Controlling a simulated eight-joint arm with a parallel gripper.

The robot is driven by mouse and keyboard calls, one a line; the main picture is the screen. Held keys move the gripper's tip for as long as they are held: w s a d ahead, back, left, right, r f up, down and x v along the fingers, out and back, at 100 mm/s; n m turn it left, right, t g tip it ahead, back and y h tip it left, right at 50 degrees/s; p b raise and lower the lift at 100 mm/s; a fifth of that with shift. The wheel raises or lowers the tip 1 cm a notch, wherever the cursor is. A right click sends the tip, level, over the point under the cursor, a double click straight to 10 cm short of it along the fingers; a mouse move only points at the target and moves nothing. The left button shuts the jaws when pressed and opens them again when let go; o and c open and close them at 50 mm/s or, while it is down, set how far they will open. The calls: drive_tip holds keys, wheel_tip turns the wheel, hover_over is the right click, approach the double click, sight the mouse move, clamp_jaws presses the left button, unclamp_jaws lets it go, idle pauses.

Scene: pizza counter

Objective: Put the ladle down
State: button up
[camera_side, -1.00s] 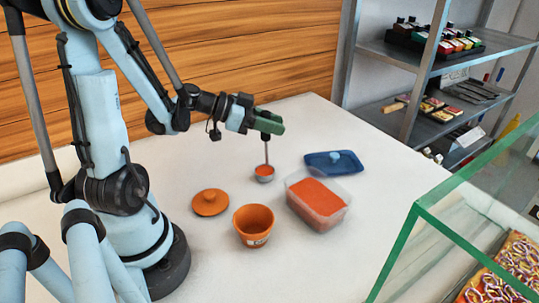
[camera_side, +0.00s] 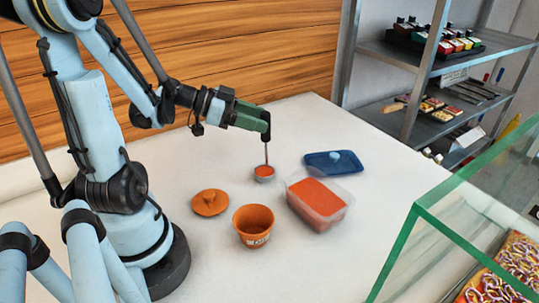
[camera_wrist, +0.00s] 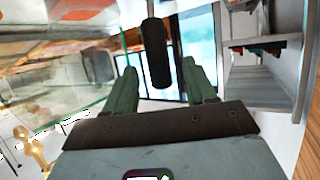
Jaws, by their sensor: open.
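The ladle (camera_side: 266,152) stands upright on the white counter, its small bowl (camera_side: 264,174) holding red sauce and its black handle at the top. My gripper (camera_side: 256,119) is open at the handle, with its green fingers just left of it in the side view. In the wrist view the black handle (camera_wrist: 157,55) shows between and beyond the parted fingertips (camera_wrist: 158,75). I cannot tell whether a finger still touches it. To the right is a clear tub (camera_side: 318,212) of red sauce.
An orange pot (camera_side: 252,238) and its orange lid (camera_side: 210,203) lie in front and left of the ladle. A blue lid (camera_side: 333,162) lies behind the tub. A green-edged glass case (camera_side: 425,235) stands at right. Bare counter lies around the ladle.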

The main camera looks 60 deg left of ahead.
drive_tip(key=shift+v, duration=1.6)
drive_tip(key=s+d+f+n+g+y, duration=0.1)
drive_tip(key=d+f+n+g+y, duration=0.25)
drive_tip(key=f+g, duration=0.3)
drive_tip(key=w+d+r+n+t+y, duration=0.1)
drive_tip(key=d+r, duration=0.3)
drive_tip(key=d, duration=0.6)
drive_tip(key=shift+w+r+n+y, duration=0.25)
drive_tip(key=shift+r+n+y, duration=0.1)
drive_tip(key=shift+y, duration=0.4)
drive_tip(key=shift+w+d+r+t, duration=0.1)
drive_tip(key=shift+d+r+t, duration=0.1)
drive_tip(key=shift+d+t, duration=0.1)
